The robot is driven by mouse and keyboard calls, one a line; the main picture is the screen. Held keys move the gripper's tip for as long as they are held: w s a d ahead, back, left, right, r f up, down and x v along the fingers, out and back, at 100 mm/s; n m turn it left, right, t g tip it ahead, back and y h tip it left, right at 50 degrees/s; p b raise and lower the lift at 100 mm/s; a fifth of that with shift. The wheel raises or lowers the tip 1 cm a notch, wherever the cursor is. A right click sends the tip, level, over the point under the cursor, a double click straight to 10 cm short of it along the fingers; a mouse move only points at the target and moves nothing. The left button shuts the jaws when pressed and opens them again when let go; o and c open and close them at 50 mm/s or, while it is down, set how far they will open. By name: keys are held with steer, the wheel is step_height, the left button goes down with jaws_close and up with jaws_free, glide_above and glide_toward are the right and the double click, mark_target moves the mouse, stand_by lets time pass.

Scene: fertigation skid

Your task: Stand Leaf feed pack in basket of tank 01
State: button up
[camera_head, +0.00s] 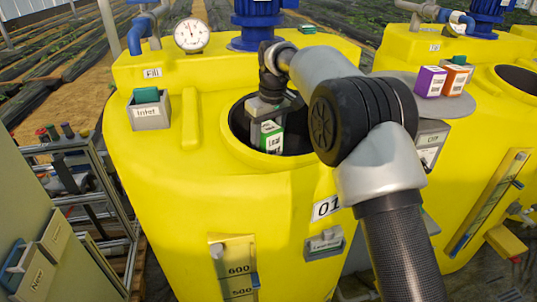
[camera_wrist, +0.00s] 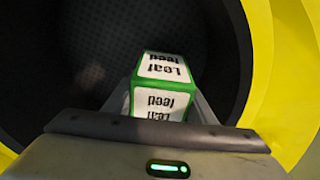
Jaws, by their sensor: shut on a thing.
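The Leaf feed pack (camera_head: 271,140) is a green and white box, held upright in my gripper (camera_head: 266,122) in the round opening of yellow tank 01 (camera_head: 180,205). In the wrist view the pack (camera_wrist: 160,85) shows its labelled top and one side between the jaws, and my gripper (camera_wrist: 160,120) is shut on it. Around it is the dark opening, with a faint mesh-like surface, perhaps the basket (camera_wrist: 205,35). I cannot tell whether the pack touches anything beneath, as its lower part is hidden.
A round grey shelf (camera_head: 400,82) right of the opening bears a purple box (camera_head: 430,81) and an orange box (camera_head: 455,79). A gauge (camera_head: 191,35), a blue motor (camera_head: 257,18) and an Inlet holder (camera_head: 149,112) stand on the tank top. The yellow rim (camera_wrist: 270,70) lies close on the right.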

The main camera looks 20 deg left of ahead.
mark_target(270, 128)
steer(key=shift+f, duration=1.9)
steer(key=shift+f, duration=0.1)
steer(key=o, duration=1.3)
steer(key=shift+f, duration=0.1)
steer(key=r, duration=0.4)
steer(key=d+r, duration=0.1)
steer(key=r, duration=0.3)
steer(key=s+r, duration=0.1)
steer(key=r, duration=0.3)
steer(key=shift+d+r, duration=0.15)
steer(key=shift+d, duration=0.1)
steer(key=s+d+r+m+t, duration=0.15)
steer(key=s+d+r, duration=0.25)
steer(key=d, duration=0.4)
steer(key=s+d+r+m, duration=0.2)
steer(key=s+d+r, duration=0.15)
steer(key=d, duration=0.45)
steer(key=s+d+r+m+t, duration=0.1)
steer(key=s+d+r+m, duration=0.1)
steer(key=s+d+r, duration=0.45)
steer(key=s+d+f+m+t, duration=0.1)
steer(key=s+d+f+m, duration=0.1)
steer(key=s+d+f, duration=0.3)
steer(key=s+d+f+m+t+h, duration=0.1)
steer(key=s+d+f+m, duration=0.2)
steer(key=s+d+f, duration=0.3)
steer(key=s+d, duration=0.2)
steer(key=s, duration=0.3)
steer(key=shift+s+f, duration=0.25)
steer(key=shift+s, duration=0.15)
